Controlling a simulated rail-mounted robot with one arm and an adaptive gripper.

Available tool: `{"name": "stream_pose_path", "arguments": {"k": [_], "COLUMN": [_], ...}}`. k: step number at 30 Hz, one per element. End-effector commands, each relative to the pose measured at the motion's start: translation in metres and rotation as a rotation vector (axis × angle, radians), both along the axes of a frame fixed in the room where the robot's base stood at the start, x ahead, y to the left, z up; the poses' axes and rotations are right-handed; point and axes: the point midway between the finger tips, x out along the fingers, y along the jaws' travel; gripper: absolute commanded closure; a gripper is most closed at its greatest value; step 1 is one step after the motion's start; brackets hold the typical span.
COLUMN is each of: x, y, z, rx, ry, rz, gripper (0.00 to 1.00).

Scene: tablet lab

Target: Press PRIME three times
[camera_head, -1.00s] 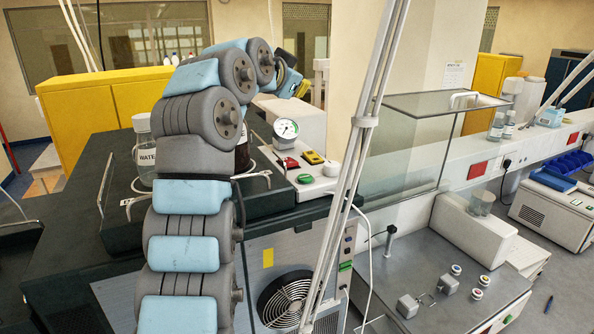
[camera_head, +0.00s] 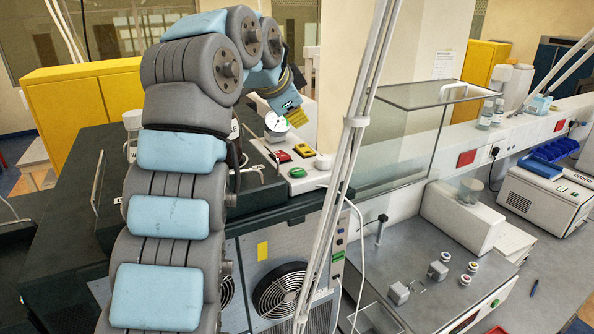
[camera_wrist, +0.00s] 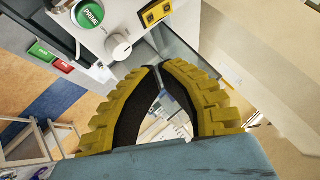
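The round green PRIME button (camera_wrist: 88,14) shows at the top of the wrist view, on a white panel. In the head view it is the green button (camera_head: 297,172) at the panel's front left. My gripper (camera_wrist: 159,67) has yellow ribbed fingers whose tips come together, with nothing held between them. It points below and right of the button in the wrist view, apart from it.
A white knob (camera_wrist: 120,47) sits beside PRIME, and a yellow switch (camera_wrist: 158,12) lies to its right. A red switch (camera_head: 279,157) and a dial gauge (camera_head: 276,122) are on the same unit. A glass enclosure (camera_head: 400,150) stands to the right, past pale poles (camera_head: 356,120).

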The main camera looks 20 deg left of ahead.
Motion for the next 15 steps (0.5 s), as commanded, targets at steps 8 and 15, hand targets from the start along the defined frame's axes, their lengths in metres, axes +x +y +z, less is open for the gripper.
{"name": "stream_pose_path", "arguments": {"k": [8, 15], "x": [0.0, 0.0], "y": [0.001, 0.001], "z": [-0.017, -0.046], "rx": [0.0, 0.0], "ry": [-0.001, -0.001], "rz": [0.001, 0.0], "gripper": [1.0, 1.0]}}
